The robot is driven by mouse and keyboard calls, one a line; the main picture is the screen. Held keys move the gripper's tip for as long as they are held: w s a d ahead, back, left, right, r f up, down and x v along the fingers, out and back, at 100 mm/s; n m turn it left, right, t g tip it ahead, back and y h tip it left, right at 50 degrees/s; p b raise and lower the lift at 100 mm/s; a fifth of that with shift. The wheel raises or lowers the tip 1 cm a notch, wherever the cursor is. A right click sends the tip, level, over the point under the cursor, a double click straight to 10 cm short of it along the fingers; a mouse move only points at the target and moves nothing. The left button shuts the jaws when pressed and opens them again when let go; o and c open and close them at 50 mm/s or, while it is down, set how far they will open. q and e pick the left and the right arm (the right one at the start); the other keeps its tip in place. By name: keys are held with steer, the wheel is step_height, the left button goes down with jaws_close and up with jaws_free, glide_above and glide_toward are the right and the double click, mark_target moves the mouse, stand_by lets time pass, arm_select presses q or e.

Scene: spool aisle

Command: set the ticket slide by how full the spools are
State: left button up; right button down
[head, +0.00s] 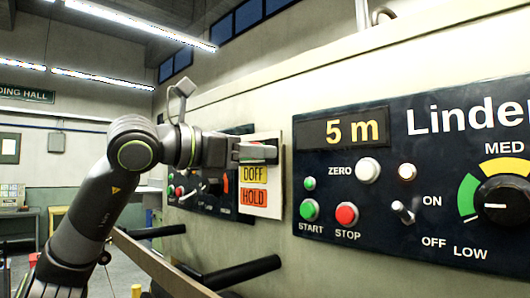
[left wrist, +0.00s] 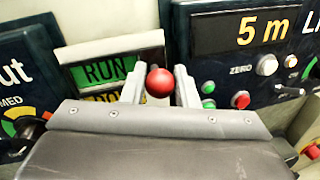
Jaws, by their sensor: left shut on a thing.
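The ticket board (head: 247,208) is a pale panel on the machine front, with a yellow DOFF field (head: 254,174) and an orange-red HOLD field (head: 254,198) below it. In the left wrist view the green RUN field (left wrist: 103,71) shows above a partly hidden yellow field. My left gripper (head: 268,152) lies across the board above DOFF and hides RUN in the head view. Its fingers are shut on a red ball knob (left wrist: 160,83), beside RUN at about its height. My right gripper is not in view. No spools are clearly visible.
A control panel (head: 411,230) right of the board has a "5 m" display (head: 352,132), START and STOP buttons, a toggle and a dial. Another panel (head: 184,190) lies to the left. Black bars (head: 235,272) stick out below the board. The hall at left looks open.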

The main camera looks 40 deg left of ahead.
arm_select(q)
steer(key=shift+f+b, duration=3.95)
steer(key=shift+f, duration=0.4)
steer(key=o, duration=1.1)
steer(key=shift+c, duration=0.2)
steer(key=shift+s+a+f+b, duration=0.1)
steer(key=shift+s+a+b, duration=0.15)
steer(key=shift+s+b, duration=0.3)
steer(key=b+v, duration=0.6)
steer(key=v, duration=1)
steer(key=shift+s+r, duration=0.15)
steer(key=shift+r, duration=0.05)
